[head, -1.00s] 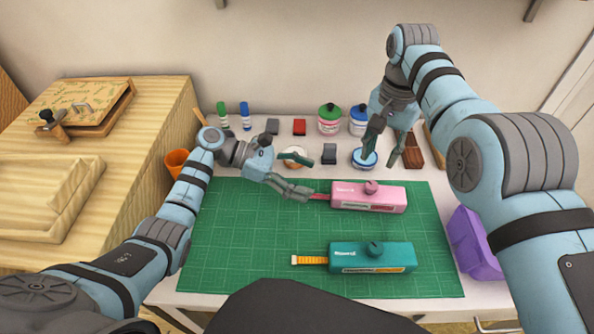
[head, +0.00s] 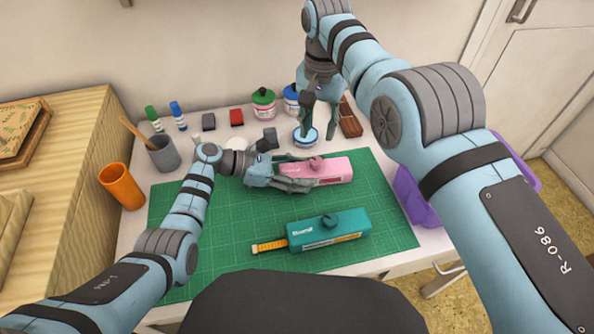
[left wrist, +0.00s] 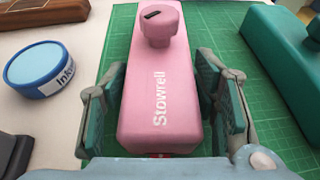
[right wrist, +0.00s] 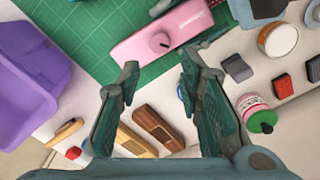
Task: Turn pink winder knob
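The pink winder (head: 330,170), marked "Stowrell", lies on the green mat (head: 190,245). Its pink knob (head: 316,163) stands on top; the knob also shows in the left wrist view (left wrist: 158,26) with a dark mark on it. My left gripper (head: 305,172) is open, with its fingers on either side of the winder's near end. In the left wrist view a gap shows at the left finger; contact at the right finger is unclear. My right gripper (head: 320,125) is open and empty above the table behind the winder. The teal winder (head: 330,232) lies on the mat in front.
Ink jars (head: 264,103), a blue inkpad tin (head: 306,137) and small blocks stand behind the mat. A purple bin (head: 415,205) is at the right. An orange cup (head: 122,186) and grey cup (head: 163,153) stand left. The mat's left part is clear.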

